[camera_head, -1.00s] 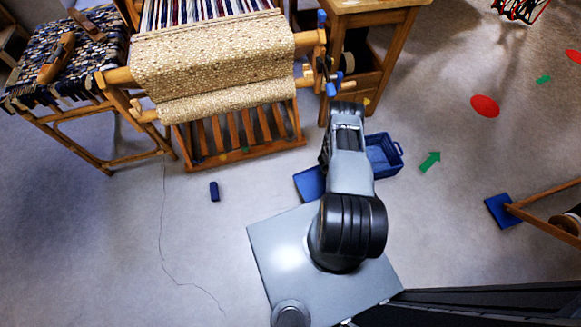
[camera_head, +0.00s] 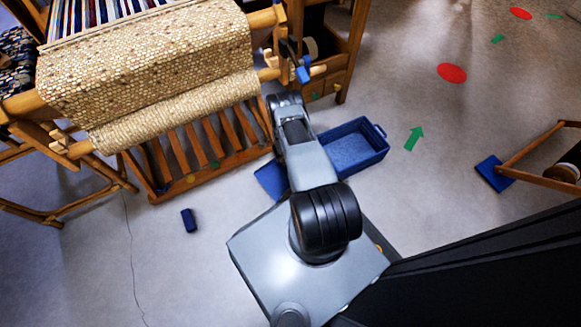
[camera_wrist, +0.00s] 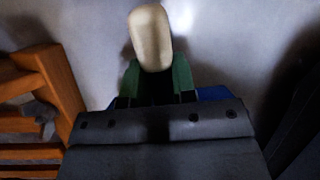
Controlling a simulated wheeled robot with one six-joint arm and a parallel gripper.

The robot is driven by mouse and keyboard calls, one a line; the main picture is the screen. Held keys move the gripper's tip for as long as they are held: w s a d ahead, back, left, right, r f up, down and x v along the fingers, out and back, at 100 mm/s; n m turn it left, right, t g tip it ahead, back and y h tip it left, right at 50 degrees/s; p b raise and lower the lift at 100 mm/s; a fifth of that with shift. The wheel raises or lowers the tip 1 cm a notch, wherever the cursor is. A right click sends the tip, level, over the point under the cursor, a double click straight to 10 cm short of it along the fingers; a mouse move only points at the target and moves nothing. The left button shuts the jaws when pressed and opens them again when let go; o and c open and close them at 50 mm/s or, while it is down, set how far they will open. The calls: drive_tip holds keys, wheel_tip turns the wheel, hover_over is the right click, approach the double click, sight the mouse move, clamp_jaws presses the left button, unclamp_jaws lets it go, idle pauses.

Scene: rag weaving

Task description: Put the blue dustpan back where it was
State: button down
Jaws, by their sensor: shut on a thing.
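The blue dustpan (camera_head: 272,180) shows in the head view as a flat blue pan low beside my arm, partly hidden by it. In the wrist view, my gripper (camera_wrist: 157,82) has its green fingers shut around the dustpan's pale handle (camera_wrist: 151,38), whose rounded end sticks up past them. Blue edges of the pan (camera_wrist: 214,93) show behind the gripper body, which hides most of it. In the head view my gripper is hidden behind the arm. I cannot tell whether the pan touches the floor.
A blue crate (camera_head: 352,150) stands on the floor right of my arm. The wooden loom (camera_head: 190,168) with woven cloth is close on the left. A dark blue cylinder (camera_head: 189,220) lies on the floor at left. Open floor with red and green markers lies to the right.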

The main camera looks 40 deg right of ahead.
drive_tip(key=shift+w+f+b, duration=0.2)
drive_tip(key=shift+f+b, duration=0.15)
drive_tip(key=f+b, duration=0.3)
drive_tip(key=shift+w+a+f, duration=0.1)
drive_tip(key=shift+w+f, duration=0.15)
drive_tip(key=shift+f, duration=0.05)
drive_tip(key=shift+r, duration=0.15)
drive_tip(key=c, duration=0.9)
unclamp_jaws()
drive_tip(key=shift+r, duration=0.25)
drive_tip(key=p+v, duration=0.6)
drive_tip(key=v, duration=0.5)
drive_tip(key=shift+a+r, duration=0.15)
drive_tip(key=shift+r, duration=0.1)
